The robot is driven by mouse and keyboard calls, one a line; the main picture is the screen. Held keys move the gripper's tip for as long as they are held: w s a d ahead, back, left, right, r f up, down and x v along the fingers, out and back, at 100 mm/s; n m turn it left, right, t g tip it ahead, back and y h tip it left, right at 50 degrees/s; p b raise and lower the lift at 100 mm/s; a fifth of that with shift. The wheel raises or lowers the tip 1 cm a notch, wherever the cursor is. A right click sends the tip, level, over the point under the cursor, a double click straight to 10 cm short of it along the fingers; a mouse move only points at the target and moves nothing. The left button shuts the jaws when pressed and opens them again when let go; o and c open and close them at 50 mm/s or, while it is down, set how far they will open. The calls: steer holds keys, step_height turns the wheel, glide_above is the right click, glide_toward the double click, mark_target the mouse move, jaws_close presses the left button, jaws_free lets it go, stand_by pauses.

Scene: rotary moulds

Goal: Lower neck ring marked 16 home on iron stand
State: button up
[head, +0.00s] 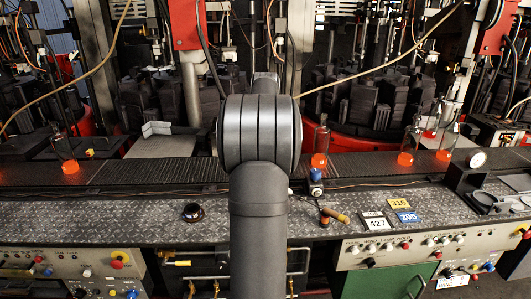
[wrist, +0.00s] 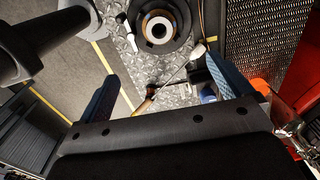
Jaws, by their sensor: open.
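A dark round piece (head: 193,212) sits on the patterned metal bench, left of my arm in the head view. What looks like the same piece shows at the top of the wrist view as a dark outer ring (wrist: 177,43) around a paler ring (wrist: 147,25) with a dark hole. I cannot tell ring from stand for sure, and no 16 is readable. My gripper (wrist: 165,88) is open and empty, its two blue-grey fingers wide apart, with the round piece beyond them. In the head view my arm hides the gripper.
A wooden-handled tool (head: 336,215) lies on the bench beside a blue-and-white container (head: 316,182). Number plates 427 (head: 376,222), 316 (head: 398,204) and 205 (head: 408,217) lie to the right. Glowing bottles (head: 405,157) stand along the dark conveyor (head: 130,172) behind.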

steer(key=shift+r, duration=0.1)
step_height(320, 180, up, 7)
stand_by(0.8)
step_height(320, 180, down, 9)
stand_by(0.7)
steer(key=shift+r, duration=0.2)
steer(key=shift+f, duration=6.65)
steer(key=shift+o, duration=0.4)
steer(key=shift+s, duration=0.1)
